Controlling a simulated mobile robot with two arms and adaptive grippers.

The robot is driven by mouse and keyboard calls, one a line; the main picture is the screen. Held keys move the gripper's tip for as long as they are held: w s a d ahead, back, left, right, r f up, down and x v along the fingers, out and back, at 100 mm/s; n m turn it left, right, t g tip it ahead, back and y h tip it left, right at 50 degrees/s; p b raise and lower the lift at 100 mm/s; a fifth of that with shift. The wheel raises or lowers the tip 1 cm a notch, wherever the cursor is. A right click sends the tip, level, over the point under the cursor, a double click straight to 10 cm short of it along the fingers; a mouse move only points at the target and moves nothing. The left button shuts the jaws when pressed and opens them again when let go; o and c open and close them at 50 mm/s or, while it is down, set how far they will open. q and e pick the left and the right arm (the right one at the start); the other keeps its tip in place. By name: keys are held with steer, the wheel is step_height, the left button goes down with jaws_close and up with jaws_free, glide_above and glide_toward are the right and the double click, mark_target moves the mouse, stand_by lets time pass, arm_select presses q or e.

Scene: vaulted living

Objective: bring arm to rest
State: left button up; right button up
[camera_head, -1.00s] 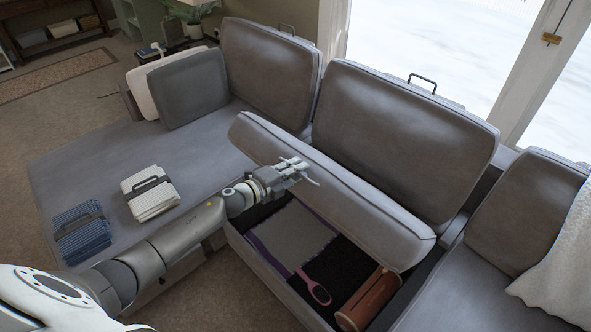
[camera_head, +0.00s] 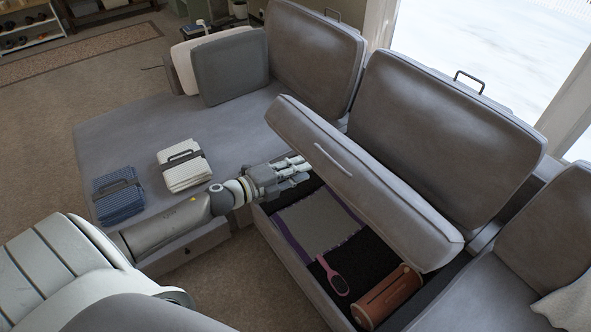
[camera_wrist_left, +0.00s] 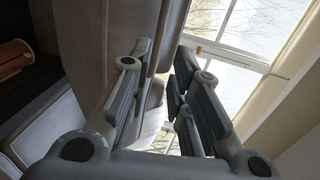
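My left gripper (camera_head: 292,170) is at the near left edge of the raised sofa seat lid (camera_head: 360,185), over the open storage box (camera_head: 290,262). Its fingers stand apart with nothing held between them in the left wrist view (camera_wrist_left: 160,85). I cannot tell whether it touches the lid. The lid is tilted up with a pale pull strip on its front face. My left arm (camera_head: 170,222) reaches in low from the left, across the front of the chaise. My right gripper is not in view.
The box holds a grey, purple-edged item (camera_head: 318,225), a pink brush (camera_head: 333,275) and a brown cylinder (camera_head: 388,297). Folded white (camera_head: 184,168) and blue (camera_head: 118,196) cloths lie on the chaise (camera_head: 125,143).

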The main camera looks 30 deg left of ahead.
arm_select(q)
steer(key=shift+s+a, duration=0.1)
steer(key=shift+s, duration=0.1)
stand_by(0.5)
steer(key=s+a+f+n+g+y, duration=0.2)
steer(key=s+f+n, duration=0.25)
steer(key=f, duration=0.55)
steer(key=s+a+f+n+g+y, duration=0.15)
steer(key=s+f+n, duration=0.3)
steer(key=f, duration=0.65)
steer(key=s+a+f+n+g+y, duration=0.2)
steer(key=s+f+n+y, duration=0.15)
steer(key=s+f, duration=0.45)
steer(key=s+d+f+n+g, duration=0.2)
steer(key=s+d+f, duration=0.2)
steer(key=s, duration=0.5)
steer(key=s+d+f+n+g, duration=0.3)
steer(key=s+d+f, duration=0.2)
steer(key=s+f, duration=0.4)
steer(key=s+d+f+n+g, duration=0.2)
steer(key=s+f, duration=0.4)
steer(key=s, duration=0.5)
steer(key=shift+d+f+g+h, duration=0.15)
steer(key=shift+d+g+h, duration=0.4)
steer(key=shift+d, duration=0.7)
